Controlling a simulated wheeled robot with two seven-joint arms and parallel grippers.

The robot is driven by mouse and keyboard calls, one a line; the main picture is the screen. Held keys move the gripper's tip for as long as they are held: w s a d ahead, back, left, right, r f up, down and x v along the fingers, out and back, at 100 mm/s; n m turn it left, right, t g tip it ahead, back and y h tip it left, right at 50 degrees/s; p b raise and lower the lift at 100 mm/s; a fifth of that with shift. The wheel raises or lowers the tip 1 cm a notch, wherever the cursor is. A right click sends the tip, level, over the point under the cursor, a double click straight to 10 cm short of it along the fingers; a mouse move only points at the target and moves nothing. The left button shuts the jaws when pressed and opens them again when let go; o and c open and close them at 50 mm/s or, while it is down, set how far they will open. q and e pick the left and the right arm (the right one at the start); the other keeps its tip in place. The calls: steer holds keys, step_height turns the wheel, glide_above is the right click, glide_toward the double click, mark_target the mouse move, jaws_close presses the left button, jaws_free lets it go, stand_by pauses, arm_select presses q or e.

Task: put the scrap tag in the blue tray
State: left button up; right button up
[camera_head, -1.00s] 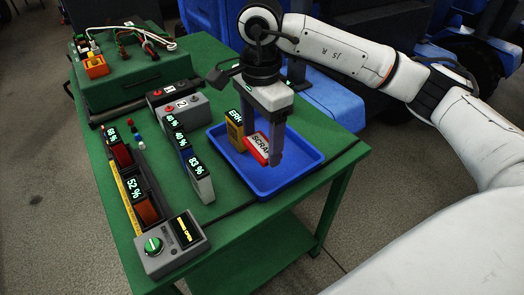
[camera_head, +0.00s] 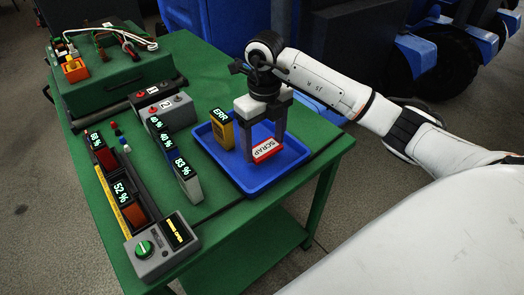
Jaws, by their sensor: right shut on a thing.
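The scrap tag (camera_head: 267,150) is a small red-and-white tag reading SCRAP. The blue tray (camera_head: 251,183) sits at the right part of the green table. My right gripper (camera_head: 263,150) is over the tray, pointing down, shut on the scrap tag. The tag is within the tray's outline, low down; I cannot tell whether it touches the tray floor. A yellow block reading ERR (camera_head: 222,129) stands in the tray to the left of the gripper. My left gripper is not in view.
Several blocks with percent displays (camera_head: 186,178) stand left of the tray. A rack with more blocks (camera_head: 122,194) and a grey box with a green knob (camera_head: 161,246) are further left. The table's (camera_head: 224,226) front right is clear.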

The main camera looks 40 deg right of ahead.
mark_target(264, 148)
steer(key=shift+f, duration=2.05)
steer(key=shift+f, duration=0.1)
steer(key=o, duration=1.1)
steer(key=shift+o, duration=0.2)
step_height(264, 148, up, 12)
steer(key=shift+r, duration=0.15)
